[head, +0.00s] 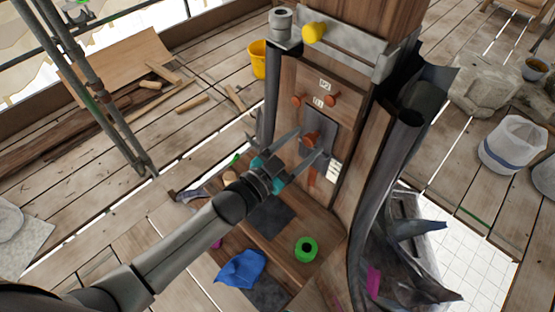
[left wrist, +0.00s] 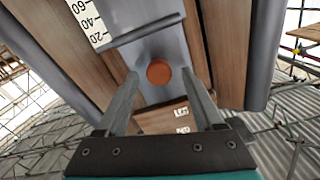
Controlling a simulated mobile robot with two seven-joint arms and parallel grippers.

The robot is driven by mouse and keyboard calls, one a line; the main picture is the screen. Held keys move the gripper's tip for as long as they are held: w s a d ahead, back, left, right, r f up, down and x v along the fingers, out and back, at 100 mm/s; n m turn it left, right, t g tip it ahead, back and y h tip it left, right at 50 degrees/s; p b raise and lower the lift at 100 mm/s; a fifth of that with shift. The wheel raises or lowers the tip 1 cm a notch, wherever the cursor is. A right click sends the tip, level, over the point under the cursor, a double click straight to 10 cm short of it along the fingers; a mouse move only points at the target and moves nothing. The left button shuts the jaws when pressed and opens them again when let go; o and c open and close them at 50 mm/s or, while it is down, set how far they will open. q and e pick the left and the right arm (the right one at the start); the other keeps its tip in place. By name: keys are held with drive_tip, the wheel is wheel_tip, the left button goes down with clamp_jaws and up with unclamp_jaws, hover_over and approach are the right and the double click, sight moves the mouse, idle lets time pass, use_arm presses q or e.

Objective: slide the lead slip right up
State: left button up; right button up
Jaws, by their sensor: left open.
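The lead slip (head: 319,127) is a grey plate on the front of the wooden post. It also shows in the left wrist view (left wrist: 148,47), with a dark lip across it. A round orange knob (head: 311,139) stands out from the slip; the left wrist view shows it end-on (left wrist: 159,71). My left gripper (head: 308,145) is open, one finger on each side of the knob. In the left wrist view a gap shows between the knob and each finger (left wrist: 160,75). My right gripper is in neither view.
Two orange pegs (head: 331,99) sit above the slip, near small number labels. A white scale (head: 332,172) stands beside the slip. Dark sheet metal (head: 375,170) flanks the post. A green roll (head: 306,249) and a blue cloth (head: 241,268) lie below.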

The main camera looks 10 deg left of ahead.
use_arm(q)
drive_tip(key=b+v, duration=0.1)
drive_tip(key=v, duration=1.3)
drive_tip(key=shift+s, duration=0.2)
drive_tip(key=shift+a+r, duration=0.1)
drive_tip(key=shift+a, duration=0.05)
drive_tip(key=s+a+f+n+g+y+b, duration=0.2)
drive_tip(key=a+f+y+b, duration=0.15)
drive_tip(key=f, duration=0.95)
drive_tip(key=s+a+f+n+g+y+b, duration=0.15)
drive_tip(key=a+f+b, duration=0.25)
drive_tip(key=f, duration=0.8)
drive_tip(key=s+a+f+n+g+y+b, duration=0.2)
drive_tip(key=s+a+f+y+b, duration=0.15)
drive_tip(key=f, duration=0.95)
drive_tip(key=s+d+f+n+g+y+b, duration=0.1)
drive_tip(key=s+f+g+b, duration=0.5)
drive_tip(key=s+f, duration=1.5)
drive_tip(key=shift+s+d+n+g+y+b, duration=0.25)
drive_tip(key=shift+s+n+g+y+b, duration=0.25)
drive_tip(key=shift+g, duration=0.55)
drive_tip(key=shift+s+f, duration=0.1)
